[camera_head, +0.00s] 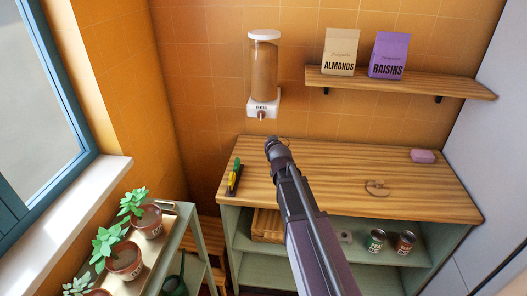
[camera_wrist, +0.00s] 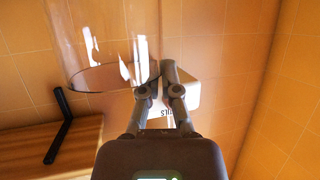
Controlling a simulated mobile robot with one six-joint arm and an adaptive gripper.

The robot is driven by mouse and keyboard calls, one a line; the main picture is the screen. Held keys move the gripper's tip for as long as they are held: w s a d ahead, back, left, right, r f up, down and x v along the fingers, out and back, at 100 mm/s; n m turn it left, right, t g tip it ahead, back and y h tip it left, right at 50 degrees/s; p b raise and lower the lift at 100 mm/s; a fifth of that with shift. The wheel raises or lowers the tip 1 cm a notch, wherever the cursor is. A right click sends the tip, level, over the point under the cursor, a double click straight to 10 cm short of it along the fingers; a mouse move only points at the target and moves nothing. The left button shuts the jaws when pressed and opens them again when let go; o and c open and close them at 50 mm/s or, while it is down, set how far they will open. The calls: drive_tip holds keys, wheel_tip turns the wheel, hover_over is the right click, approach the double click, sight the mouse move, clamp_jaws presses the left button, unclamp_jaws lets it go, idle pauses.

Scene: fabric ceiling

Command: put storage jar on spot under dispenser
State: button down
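The dispenser (camera_head: 263,75) is on the back wall, a tall tan-filled cylinder above a white base with a spout. Its white base (camera_wrist: 191,93) shows upside down in the wrist view. My gripper (camera_head: 277,144) is low in front of the wall, just below and right of the spout. In the wrist view its fingers (camera_wrist: 159,76) are close together at the wall of the clear glass storage jar (camera_wrist: 85,48), near the dark rim. The jar is hard to make out in the head view. The counter (camera_head: 330,163) lies below; no marked spot is clear.
A wall shelf (camera_head: 440,86) holds almonds (camera_head: 341,52) and raisins bags (camera_head: 389,55). A pink block (camera_head: 423,156), a small ring-shaped item (camera_head: 377,187) and a yellow-green item (camera_head: 235,175) are on the counter. Potted plants (camera_head: 124,261) stand at left.

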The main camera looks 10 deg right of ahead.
drive_tip(key=shift+d, duration=0.15)
drive_tip(key=shift+s+d+f+n+y+b, duration=0.15)
drive_tip(key=shift+d+f+n+y+b, duration=0.25)
drive_tip(key=shift+d, duration=0.35)
drive_tip(key=shift+s+d+f+n+y+b, duration=0.2)
drive_tip(key=shift+d+f+n+y+b, duration=0.15)
drive_tip(key=shift+d+f+n+y, duration=0.25)
drive_tip(key=shift+s+d+f+n+g+y+b, duration=0.15)
drive_tip(key=shift+d+f+n+g+y+b, duration=0.05)
drive_tip(key=shift+d+n+y, duration=0.2)
drive_tip(key=shift+s+d+f+n+g+y+b, duration=0.1)
drive_tip(key=shift+d+f+n+g+y+b, duration=0.15)
drive_tip(key=shift+y, duration=0.25)
drive_tip(key=shift+s+d+n+g+y+b, duration=0.15)
drive_tip(key=shift+d+n+y, duration=0.1)
drive_tip(key=shift+n+y, duration=0.25)
drive_tip(key=shift+s+d+n+g+y+b, duration=0.15)
drive_tip(key=shift+d+n+y, duration=0.1)
drive_tip(key=shift+n+y, duration=0.25)
drive_tip(key=shift+w, duration=0.15)
drive_tip(key=w+a, duration=0.5)
drive_tip(key=w, duration=0.7)
drive_tip(key=shift+a, duration=0.25)
drive_tip(key=shift+w, duration=0.15)
